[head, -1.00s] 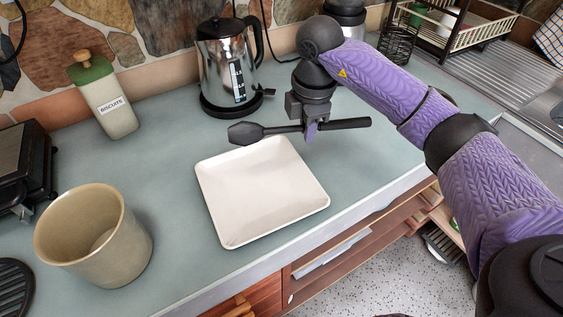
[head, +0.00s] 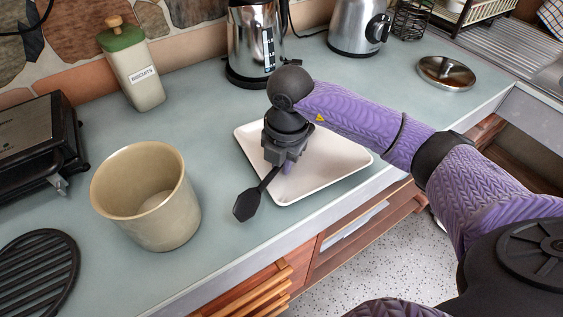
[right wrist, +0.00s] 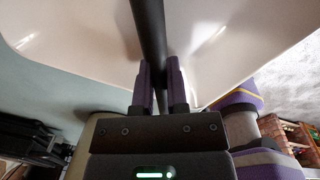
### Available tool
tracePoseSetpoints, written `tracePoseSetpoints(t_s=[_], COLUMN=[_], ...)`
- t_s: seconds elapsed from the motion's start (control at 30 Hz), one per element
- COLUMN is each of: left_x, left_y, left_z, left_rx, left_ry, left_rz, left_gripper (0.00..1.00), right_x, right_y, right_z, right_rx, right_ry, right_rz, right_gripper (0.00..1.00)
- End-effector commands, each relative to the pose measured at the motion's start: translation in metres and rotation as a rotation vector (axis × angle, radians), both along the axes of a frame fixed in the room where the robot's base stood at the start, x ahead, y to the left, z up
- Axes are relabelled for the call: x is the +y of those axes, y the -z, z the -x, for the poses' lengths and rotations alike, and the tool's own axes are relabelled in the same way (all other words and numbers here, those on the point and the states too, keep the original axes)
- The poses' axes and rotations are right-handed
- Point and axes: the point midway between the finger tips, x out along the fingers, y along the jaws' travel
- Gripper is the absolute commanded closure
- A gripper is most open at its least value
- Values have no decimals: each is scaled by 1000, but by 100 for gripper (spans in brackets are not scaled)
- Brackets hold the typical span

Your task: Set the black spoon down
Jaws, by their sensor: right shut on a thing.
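The black spoon (head: 247,204) is held by its handle in my right gripper (head: 285,168), which is shut on it. The spoon's head points down-left in the head view, past the plate's left edge and toward the counter's front. The handle (right wrist: 149,35) also shows between the fingers in the right wrist view (right wrist: 160,85). The gripper is over the white square plate (head: 325,172). I cannot tell whether the spoon touches the plate or counter. My left gripper is not in view.
A beige pot (head: 147,197) stands left of the spoon. A black round trivet (head: 38,272) and a dark grill (head: 38,143) are at the far left. A biscuits jar (head: 134,68), a kettle (head: 250,45) and a metal lid (head: 446,72) stand behind.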

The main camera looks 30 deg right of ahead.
Motion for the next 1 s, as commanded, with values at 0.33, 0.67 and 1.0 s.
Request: tracePoseSetpoints(t_s=[0.33, 0.67, 1.0], left_x=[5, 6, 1], left_y=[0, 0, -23], left_z=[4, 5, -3], left_rx=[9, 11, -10], left_ry=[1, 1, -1], left_rz=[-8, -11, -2], left_gripper=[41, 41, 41], right_x=[0, 0, -3], right_y=[2, 1, -67], right_z=[0, 0, 2], right_rx=[-2, -2, -9], right_ry=[1, 2, 1], right_rz=[0, 0, 0], right_gripper=[72, 47, 47])
